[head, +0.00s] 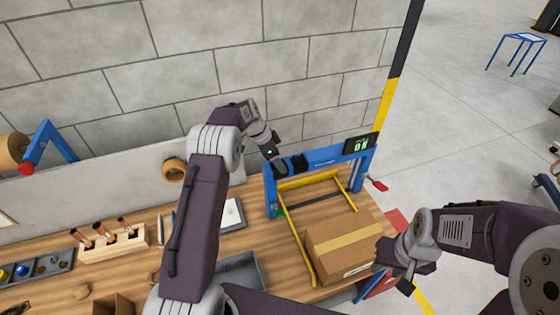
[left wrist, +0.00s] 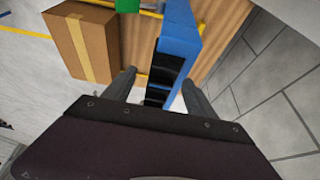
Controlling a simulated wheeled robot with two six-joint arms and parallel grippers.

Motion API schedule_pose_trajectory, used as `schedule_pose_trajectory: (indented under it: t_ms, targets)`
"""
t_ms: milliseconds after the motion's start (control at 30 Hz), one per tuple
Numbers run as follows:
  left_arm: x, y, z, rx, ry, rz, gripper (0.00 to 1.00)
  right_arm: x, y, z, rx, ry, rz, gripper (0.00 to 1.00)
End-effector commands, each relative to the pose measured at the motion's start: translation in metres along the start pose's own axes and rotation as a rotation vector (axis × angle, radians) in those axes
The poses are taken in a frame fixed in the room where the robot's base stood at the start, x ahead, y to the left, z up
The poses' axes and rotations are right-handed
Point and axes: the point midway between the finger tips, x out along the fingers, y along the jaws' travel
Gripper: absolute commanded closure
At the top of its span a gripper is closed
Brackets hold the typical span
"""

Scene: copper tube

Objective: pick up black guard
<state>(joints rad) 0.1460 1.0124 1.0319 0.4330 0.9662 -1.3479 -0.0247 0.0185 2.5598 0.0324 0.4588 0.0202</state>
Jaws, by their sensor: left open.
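The black guard (head: 290,163) sits on the blue frame (head: 323,158) at the back of the workbench. In the left wrist view, black parts (left wrist: 163,74) that look like the guard lie along the blue frame (left wrist: 180,35), between my two finger tips. My left gripper (head: 272,153) is just above the left end of the blue frame. It is open in the left wrist view (left wrist: 158,90), with a finger on each side of the black parts; I cannot tell whether they touch. My right gripper (head: 396,275) is beside the carton; its finger gap is not clear.
A wooden rack (head: 112,244) and a parts tray (head: 38,267) stand left. A block wall (head: 200,60) rises behind.

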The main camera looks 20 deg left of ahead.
Motion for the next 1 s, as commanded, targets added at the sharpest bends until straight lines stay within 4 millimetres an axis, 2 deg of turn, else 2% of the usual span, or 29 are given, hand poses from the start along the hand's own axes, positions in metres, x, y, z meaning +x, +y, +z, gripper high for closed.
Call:
schedule_pose_trajectory:
  t_ms: [33, 267, 300, 500, 533, 833, 1000]
  targets:
    - [0.003, 0.001, -0.001, 0.000, -0.002, 0.003, 0.35, -0.007, 0.000, -0.001, 0.000, 0.000, 0.000, 0.64]
    - [0.011, 0.000, 0.001, 0.001, 0.000, -0.001, 0.35, -0.005, 0.000, 0.000, 0.000, -0.001, 0.000, 0.64]
    - [0.011, 0.000, 0.001, 0.001, 0.000, -0.001, 0.37, -0.005, 0.000, 0.000, 0.000, -0.001, 0.000, 0.64]
    - [0.011, 0.000, 0.001, 0.000, 0.000, -0.001, 0.93, -0.005, 0.000, 0.000, 0.000, -0.001, 0.000, 0.64]
    - [0.011, 0.000, 0.001, 0.000, 0.000, -0.001, 0.96, -0.005, 0.000, 0.000, 0.000, -0.001, 0.000, 0.64]
    - [0.007, -0.001, -0.001, 0.001, 0.001, -0.002, 0.96, -0.005, 0.000, 0.000, 0.000, -0.001, 0.000, 0.64]
    - [-0.016, -0.001, -0.011, 0.002, 0.002, -0.004, 0.96, -0.003, 0.000, 0.000, 0.000, -0.001, 0.000, 0.64]
